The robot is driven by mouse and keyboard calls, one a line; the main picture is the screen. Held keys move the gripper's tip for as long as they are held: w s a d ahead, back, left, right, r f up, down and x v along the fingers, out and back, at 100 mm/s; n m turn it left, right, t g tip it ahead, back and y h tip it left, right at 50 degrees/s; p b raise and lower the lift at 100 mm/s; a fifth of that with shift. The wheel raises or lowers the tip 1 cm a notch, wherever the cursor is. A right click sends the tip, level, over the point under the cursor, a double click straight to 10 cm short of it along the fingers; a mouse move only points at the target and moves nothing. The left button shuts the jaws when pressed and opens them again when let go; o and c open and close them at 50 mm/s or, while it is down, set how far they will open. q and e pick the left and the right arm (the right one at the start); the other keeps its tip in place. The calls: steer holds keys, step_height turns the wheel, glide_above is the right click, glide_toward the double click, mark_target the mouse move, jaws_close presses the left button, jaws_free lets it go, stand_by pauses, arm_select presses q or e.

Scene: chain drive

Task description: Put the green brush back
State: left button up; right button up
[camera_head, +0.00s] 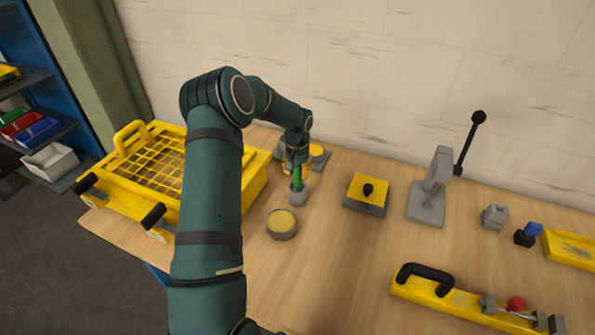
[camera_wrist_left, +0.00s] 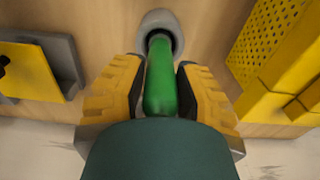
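The green brush (camera_head: 297,176) stands in a small grey cup (camera_head: 297,194) on the table, its lower end inside the cup's opening. In the left wrist view the green handle (camera_wrist_left: 160,80) runs between my fingers, and its far end reaches the dark hole of the cup (camera_wrist_left: 160,28). My left gripper (camera_head: 293,166) is above the cup, with its yellow fingers (camera_wrist_left: 162,85) close against both sides of the handle; it looks shut on it. The brush's lower part is hidden in the cup. My right gripper is not in view.
A yellow basket-like box (camera_head: 255,190) stands to the left of the cup. A round tin (camera_head: 282,224) is in front of it. A yellow-topped block (camera_head: 367,192) and a grey lever press (camera_head: 430,195) stand to the right. The table's front middle is clear.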

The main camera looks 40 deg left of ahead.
arm_select(q)
steer(key=shift+o, duration=0.7)
